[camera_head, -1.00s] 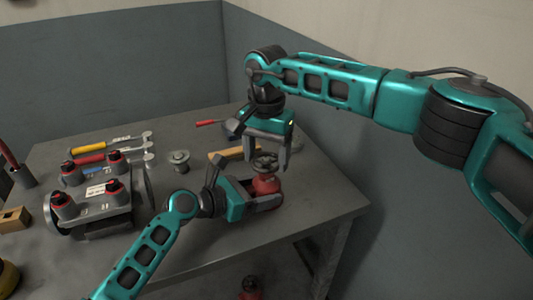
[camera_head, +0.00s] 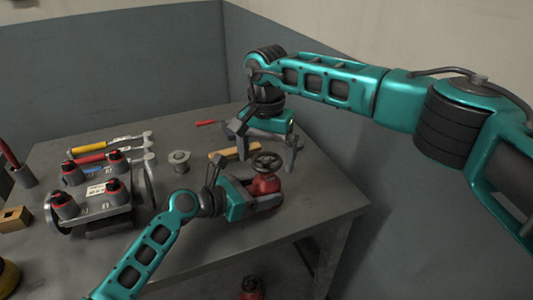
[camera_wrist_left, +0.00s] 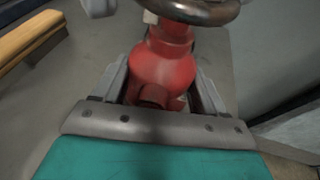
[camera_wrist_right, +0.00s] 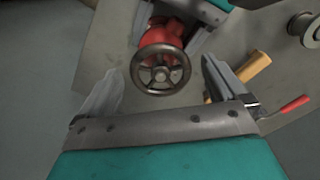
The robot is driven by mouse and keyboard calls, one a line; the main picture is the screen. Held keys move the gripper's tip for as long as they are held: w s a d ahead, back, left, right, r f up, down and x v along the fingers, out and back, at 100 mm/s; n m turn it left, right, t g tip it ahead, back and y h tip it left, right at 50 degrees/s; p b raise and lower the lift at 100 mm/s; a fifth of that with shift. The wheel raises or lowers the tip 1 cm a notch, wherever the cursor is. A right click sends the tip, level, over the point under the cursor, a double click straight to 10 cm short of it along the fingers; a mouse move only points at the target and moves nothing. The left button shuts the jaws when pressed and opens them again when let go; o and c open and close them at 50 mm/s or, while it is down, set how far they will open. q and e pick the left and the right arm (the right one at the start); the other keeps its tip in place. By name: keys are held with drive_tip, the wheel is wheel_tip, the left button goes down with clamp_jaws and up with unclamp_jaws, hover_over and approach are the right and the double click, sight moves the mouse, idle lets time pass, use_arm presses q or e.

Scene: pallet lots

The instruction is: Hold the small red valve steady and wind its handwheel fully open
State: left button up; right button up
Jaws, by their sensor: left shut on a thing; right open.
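The small red valve (camera_head: 266,184) stands upright near the right end of the table, with its dark handwheel (camera_head: 267,162) on top. My left gripper (camera_head: 262,201) is shut on the valve's red body, one finger on each side, as the left wrist view (camera_wrist_left: 165,75) shows. My right gripper (camera_head: 268,160) is wide open just behind and above the handwheel. In the right wrist view the handwheel (camera_wrist_right: 160,69) lies between the open fingers, beyond their tips, and nothing is held.
A wooden-handled tool (camera_head: 232,153) lies behind the valve. Another red valve (camera_head: 251,288) sits below the table. The front right tabletop is clear.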

sight(267, 160)
wheel_tip(267, 160, up, 12)
idle(0.6)
use_arm(q)
drive_tip(key=o, duration=0.8)
drive_tip(key=shift+o, duration=0.2)
